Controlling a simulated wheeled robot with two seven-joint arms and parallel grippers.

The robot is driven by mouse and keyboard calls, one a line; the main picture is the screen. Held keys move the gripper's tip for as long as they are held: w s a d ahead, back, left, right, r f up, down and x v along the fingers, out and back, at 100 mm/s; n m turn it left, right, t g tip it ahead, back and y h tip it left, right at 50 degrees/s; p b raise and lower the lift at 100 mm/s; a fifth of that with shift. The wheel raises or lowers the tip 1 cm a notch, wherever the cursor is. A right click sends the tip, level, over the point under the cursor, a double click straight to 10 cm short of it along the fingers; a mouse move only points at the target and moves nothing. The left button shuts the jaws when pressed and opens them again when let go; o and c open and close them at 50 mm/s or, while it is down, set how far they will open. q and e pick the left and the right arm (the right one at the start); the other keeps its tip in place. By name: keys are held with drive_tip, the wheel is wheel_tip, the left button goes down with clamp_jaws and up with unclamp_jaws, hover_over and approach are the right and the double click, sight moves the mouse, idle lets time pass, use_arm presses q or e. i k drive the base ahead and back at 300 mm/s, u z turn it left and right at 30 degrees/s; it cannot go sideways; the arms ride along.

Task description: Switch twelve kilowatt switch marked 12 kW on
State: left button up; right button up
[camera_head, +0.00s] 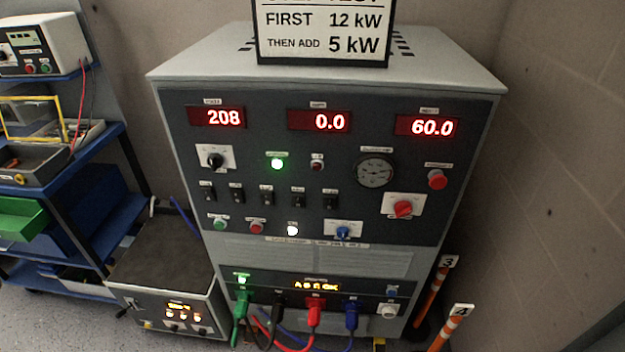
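A grey cabinet (215,75) with a dark front panel stands in the middle of the head view. A row of several small black toggle switches (267,196) runs across the panel's left half. Their labels are too small to read, so I cannot tell which is marked 12 kW or how each lever is set. Three red displays read 208 (217,117), 0.0 (320,121) and 60.0 (427,126). A sign (323,33) on top reads "FIRST 12 kW, THEN ADD 5 kW". Neither of my grippers shows.
Green, black, red and blue plugs (314,311) with cables stick out at the cabinet's bottom. A red knob (403,209) and a red button (437,179) sit at the panel's right. Blue shelves (95,205) stand left; orange-and-white posts (433,290) stand right.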

sight(329, 201)
drive_tip(key=k, duration=1.25)
drive_tip(key=u, duration=0.7)
drive_tip(key=i, duration=1.7)
drive_tip(key=z, duration=0.6)
